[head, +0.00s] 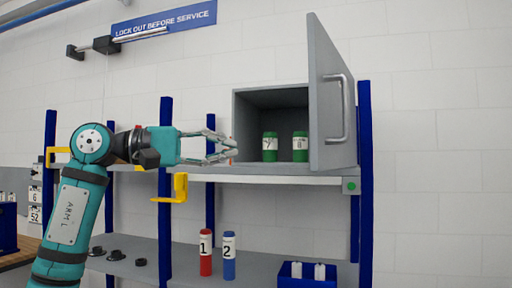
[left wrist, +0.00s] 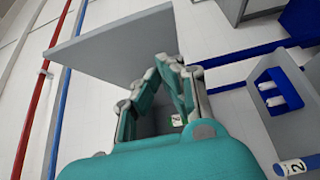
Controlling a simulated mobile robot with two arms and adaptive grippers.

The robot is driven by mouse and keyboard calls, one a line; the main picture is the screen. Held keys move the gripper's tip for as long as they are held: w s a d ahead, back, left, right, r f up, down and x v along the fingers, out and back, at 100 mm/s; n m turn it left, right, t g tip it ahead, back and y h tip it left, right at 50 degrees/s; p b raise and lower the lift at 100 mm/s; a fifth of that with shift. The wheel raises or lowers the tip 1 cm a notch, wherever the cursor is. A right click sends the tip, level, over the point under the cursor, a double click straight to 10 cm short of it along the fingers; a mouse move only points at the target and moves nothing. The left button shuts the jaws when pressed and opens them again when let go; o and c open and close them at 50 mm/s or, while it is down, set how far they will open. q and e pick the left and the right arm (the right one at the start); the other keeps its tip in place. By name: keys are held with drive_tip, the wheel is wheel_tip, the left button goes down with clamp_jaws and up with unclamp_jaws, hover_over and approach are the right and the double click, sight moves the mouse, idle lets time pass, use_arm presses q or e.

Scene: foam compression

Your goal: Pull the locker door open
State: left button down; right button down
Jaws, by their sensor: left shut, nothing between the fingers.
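The locker (head: 246,125) is a grey box on the upper shelf. Its grey door (head: 325,105) stands wide open, swung out to the right, with a metal bar handle (head: 343,108) on its face. The door (left wrist: 108,45) also shows in the left wrist view. Two green cans (head: 270,147) (head: 300,147) labelled 7 and 8 stand inside the locker. My left gripper (head: 234,150) is shut and empty, at the left front of the locker opening and apart from the handle. In the left wrist view its fingers (left wrist: 172,65) show before the opening. My right gripper is not in view.
A lower shelf (head: 255,262) holds a red cylinder (head: 206,252) marked 1, a blue cylinder (head: 229,256) marked 2 and a blue bin (head: 290,282) with white items. Blue posts (head: 366,180) and yellow brackets (head: 178,190) frame the shelves.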

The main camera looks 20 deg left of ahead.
use_arm(q)
drive_tip(key=s+d+p+x, duration=0.1)
drive_tip(key=p+x, duration=0.4)
drive_tip(key=x, duration=0.7)
drive_tip(key=shift+s+d, duration=0.35)
drive_tip(key=shift+s, duration=0.4)
drive_tip(key=shift+w, duration=0.1)
